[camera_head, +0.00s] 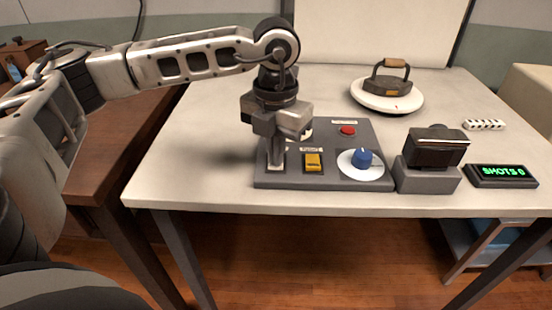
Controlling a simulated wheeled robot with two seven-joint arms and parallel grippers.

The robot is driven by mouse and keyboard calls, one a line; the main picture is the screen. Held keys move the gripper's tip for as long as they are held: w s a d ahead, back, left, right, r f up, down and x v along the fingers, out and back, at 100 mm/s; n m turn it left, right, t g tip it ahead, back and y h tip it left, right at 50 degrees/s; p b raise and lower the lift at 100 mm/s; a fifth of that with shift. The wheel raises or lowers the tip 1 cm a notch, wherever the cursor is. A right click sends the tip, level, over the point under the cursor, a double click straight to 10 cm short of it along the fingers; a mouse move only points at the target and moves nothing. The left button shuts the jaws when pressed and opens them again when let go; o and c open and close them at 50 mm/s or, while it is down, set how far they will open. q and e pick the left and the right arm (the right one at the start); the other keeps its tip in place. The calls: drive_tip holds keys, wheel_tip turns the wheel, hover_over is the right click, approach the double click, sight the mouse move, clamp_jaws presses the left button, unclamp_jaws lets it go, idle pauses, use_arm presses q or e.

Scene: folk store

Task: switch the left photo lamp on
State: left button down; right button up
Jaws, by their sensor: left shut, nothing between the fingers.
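A grey control panel (330,181) lies on the white table. It carries a yellow switch (313,161), a red button (347,130) and a blue knob (361,157) on a white dial. My left gripper (277,163) points down at the panel's left end, left of the yellow switch. It is shut, with nothing in it. The gripper covers the control at that end, and I cannot tell whether its tips touch it. The lettering on the panel labels is too small to read. No photo lamp can be made out. My right gripper is not in view.
Right of the panel, a dark camera (436,147) sits on a grey block. A display (501,175) shows green "SHOTS" and a digit. An old iron (388,84) stands on a white round turntable (372,101) behind. The table's left front is clear.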

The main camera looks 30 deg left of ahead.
use_arm(q)
drive_tip(key=shift+f, duration=0.2)
drive_tip(key=shift+r+p, duration=2.2)
drive_tip(key=shift+r, duration=1.35)
